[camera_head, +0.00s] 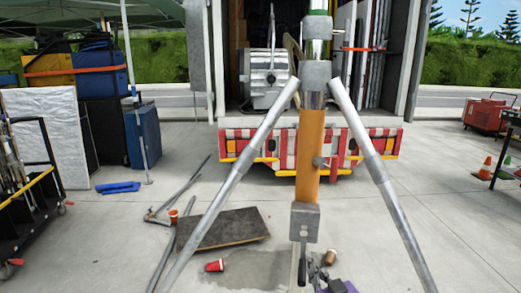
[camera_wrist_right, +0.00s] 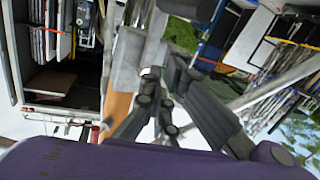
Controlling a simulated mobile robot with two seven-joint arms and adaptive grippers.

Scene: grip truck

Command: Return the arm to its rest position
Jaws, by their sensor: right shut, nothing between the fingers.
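My right gripper (camera_head: 319,262) is at the bottom of the head view, just right of the stand's lower post, with part of my purple arm below it. In the right wrist view its dark grey fingers (camera_wrist_right: 164,72) reach up from the purple wrist housing. The gripper is shut, and no held object shows. A stand with an orange pole (camera_head: 309,145) and grey tripod legs (camera_head: 246,160) fills the middle of the head view. The orange pole also shows behind the fingers in the wrist view (camera_wrist_right: 117,105). My left gripper is out of view.
An open truck with a red-and-white striped bumper (camera_head: 245,147) stands behind. A dark board (camera_head: 222,229), a red cup (camera_head: 214,266) and loose poles lie on the concrete. A cart (camera_head: 38,185) is at left; traffic cones (camera_head: 486,168) are at right.

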